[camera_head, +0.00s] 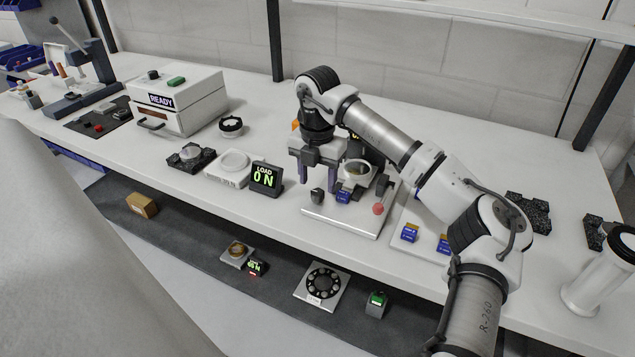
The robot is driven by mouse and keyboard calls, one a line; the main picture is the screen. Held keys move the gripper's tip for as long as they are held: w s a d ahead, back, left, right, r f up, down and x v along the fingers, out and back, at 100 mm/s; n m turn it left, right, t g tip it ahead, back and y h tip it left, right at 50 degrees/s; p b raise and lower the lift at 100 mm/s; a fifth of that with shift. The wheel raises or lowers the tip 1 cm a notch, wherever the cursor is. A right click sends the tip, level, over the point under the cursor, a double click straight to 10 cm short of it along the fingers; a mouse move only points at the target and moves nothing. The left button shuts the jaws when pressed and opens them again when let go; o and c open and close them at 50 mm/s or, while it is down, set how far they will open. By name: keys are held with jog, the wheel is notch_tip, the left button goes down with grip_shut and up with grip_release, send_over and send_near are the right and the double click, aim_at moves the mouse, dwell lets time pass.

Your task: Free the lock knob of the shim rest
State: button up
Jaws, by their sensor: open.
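The mirror fixture's pale base plate (335,220) lies near the bench's front edge. It carries a round mirror mount (357,172), a blue labelled block (342,196), a small dark knob (318,196) at the left and a red knob (378,208) at the right. I cannot tell for sure which knob is the shim rest's lock knob. My gripper (318,184) points down over the plate's left side, open. Its two fingers stand left and right of the dark knob in the picture; contact is not visible. My arm hides part of the fixture's back.
Blue blocks (410,232) lie on a pale plate at the right. A white "READY" box (178,100) stands back left. Several items lie on the lower shelf.

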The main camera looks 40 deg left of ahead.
aim_at(317, 195)
jog(key=shift+f, duration=1.5)
jog(key=shift+c, duration=0.2)
jog(key=c, duration=0.9)
